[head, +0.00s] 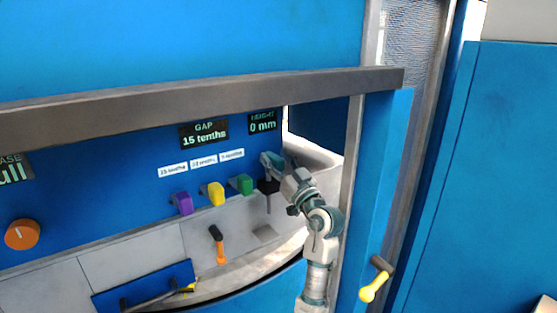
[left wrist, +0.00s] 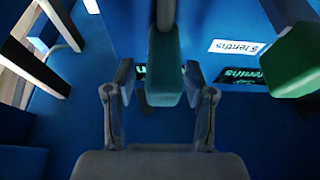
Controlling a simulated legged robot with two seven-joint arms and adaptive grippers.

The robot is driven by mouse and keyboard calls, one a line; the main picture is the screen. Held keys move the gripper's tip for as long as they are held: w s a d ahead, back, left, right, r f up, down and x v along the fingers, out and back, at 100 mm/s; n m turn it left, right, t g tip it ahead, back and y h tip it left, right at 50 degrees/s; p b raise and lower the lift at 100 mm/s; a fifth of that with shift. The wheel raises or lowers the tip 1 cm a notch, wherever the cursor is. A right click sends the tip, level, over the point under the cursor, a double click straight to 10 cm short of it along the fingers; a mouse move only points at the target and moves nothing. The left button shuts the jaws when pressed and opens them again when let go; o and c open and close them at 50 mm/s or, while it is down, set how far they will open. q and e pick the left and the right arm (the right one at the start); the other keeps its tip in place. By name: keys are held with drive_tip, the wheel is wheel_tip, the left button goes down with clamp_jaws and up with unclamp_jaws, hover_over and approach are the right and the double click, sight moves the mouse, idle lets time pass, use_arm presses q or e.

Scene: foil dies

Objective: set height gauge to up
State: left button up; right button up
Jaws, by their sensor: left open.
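The height display (head: 263,122) reads 0 mm on the blue panel. Below it, right of the green block, is a dark block on a stem (head: 268,200), which appears to be the height gauge; my gripper partly hides it. My left gripper (head: 268,165) is at its top. In the left wrist view the gripper (left wrist: 160,85) is open, with a finger on each side of a dark green-grey block (left wrist: 165,65). I cannot tell whether the fingers touch it. The green block (left wrist: 293,60) is to the right there. My right gripper is not in view.
Purple (head: 182,203), yellow (head: 216,194) and green (head: 245,184) blocks stand in a row to the left. The gap display (head: 204,134) reads 15 tenths. An orange handle (head: 220,250) is below. A metal rail (head: 200,95) crosses above. A yellow handle (head: 374,287) is at right.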

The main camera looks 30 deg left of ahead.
use_arm(q)
drive_tip(key=v, duration=0.8)
drive_tip(key=shift+w+d+r, duration=0.1)
drive_tip(key=shift+w, duration=0.05)
drive_tip(key=shift+a, duration=0.3)
